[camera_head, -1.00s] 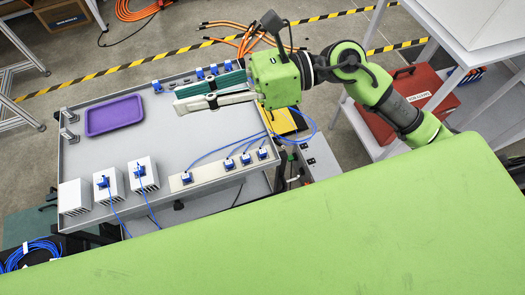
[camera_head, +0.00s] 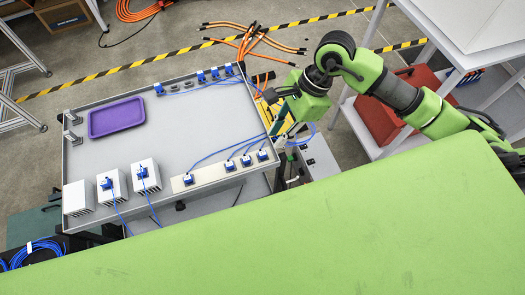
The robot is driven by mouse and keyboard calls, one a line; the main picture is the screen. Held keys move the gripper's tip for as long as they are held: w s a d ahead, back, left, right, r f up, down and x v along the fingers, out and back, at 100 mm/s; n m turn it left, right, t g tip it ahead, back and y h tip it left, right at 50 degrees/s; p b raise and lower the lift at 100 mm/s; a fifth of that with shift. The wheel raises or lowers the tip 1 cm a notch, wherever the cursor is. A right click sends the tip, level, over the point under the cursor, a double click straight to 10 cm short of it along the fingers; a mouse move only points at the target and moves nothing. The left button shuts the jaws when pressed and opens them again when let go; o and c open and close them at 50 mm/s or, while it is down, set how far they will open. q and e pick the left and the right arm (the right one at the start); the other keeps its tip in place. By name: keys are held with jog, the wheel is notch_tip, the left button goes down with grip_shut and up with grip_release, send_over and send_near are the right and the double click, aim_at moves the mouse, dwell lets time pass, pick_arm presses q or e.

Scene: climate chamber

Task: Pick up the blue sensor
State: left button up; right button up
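Several small blue sensors are on the grey cart top (camera_head: 165,135), and I cannot tell which one is meant. A row of blue sensors (camera_head: 201,76) lies along the back edge, with another blue sensor (camera_head: 158,89) further left. More blue sensors with cables (camera_head: 230,166) sit on a pale strip (camera_head: 208,175) at the front. One blue sensor (camera_head: 106,184) and another blue sensor (camera_head: 142,172) are on white finned blocks. My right gripper (camera_head: 278,133) points down by the cart's right edge, apart from the back-row sensors. Its fingers are partly hidden and their opening is unclear. My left gripper is out of view.
A purple tray (camera_head: 116,117) lies at the cart's back left. A third finned block (camera_head: 78,197) has no sensor on it. Right of the cart are a grey box (camera_head: 318,160) and a white shelf with a red case (camera_head: 385,115). The cart's middle is clear.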

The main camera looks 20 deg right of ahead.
aim_at(266, 152)
jog(key=shift+x, duration=0.75)
jog(key=p+x, duration=0.1)
jog(key=x, duration=0.1)
jog(key=p+x, duration=0.2)
jog(key=shift+s+a+f, duration=0.2)
jog(key=shift+a, duration=0.15)
jog(key=shift+a+f, duration=0.1)
jog(key=shift+f, duration=0.3)
jog(key=c, duration=0.5)
